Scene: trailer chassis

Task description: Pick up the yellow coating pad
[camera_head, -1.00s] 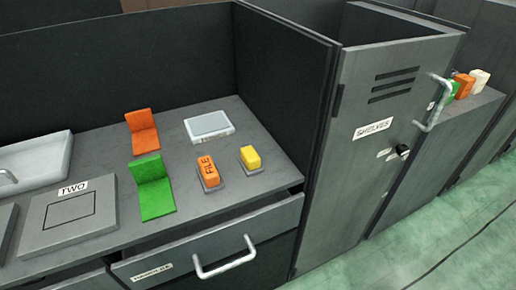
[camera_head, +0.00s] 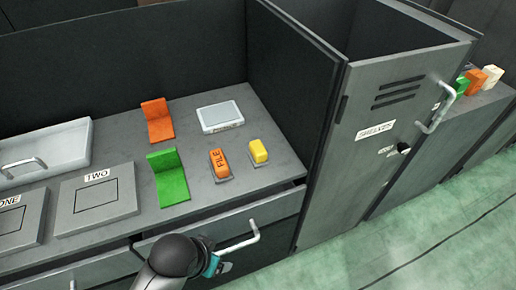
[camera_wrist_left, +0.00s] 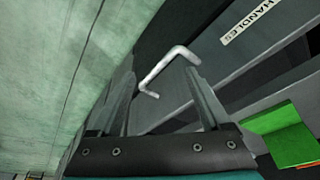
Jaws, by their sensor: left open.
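The yellow coating pad (camera_head: 258,151) sits on a small grey holder on the worktop, right of the orange block marked FILE (camera_head: 219,163). My left gripper (camera_head: 218,264) is low in front of the drawer, below and in front of the worktop, apart from the pad. In the left wrist view its two fingers (camera_wrist_left: 160,100) are spread and empty, with the drawer's bar handle (camera_wrist_left: 168,70) beyond them. The pad is not in the left wrist view. My right gripper is in neither view.
A green angled holder (camera_head: 170,177), an orange one (camera_head: 158,121) and a grey box (camera_head: 220,116) stand on the worktop. A slightly open drawer with a handle (camera_head: 239,243) is at its front edge. A tall SHELVES cabinet (camera_head: 395,120) rises to the right.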

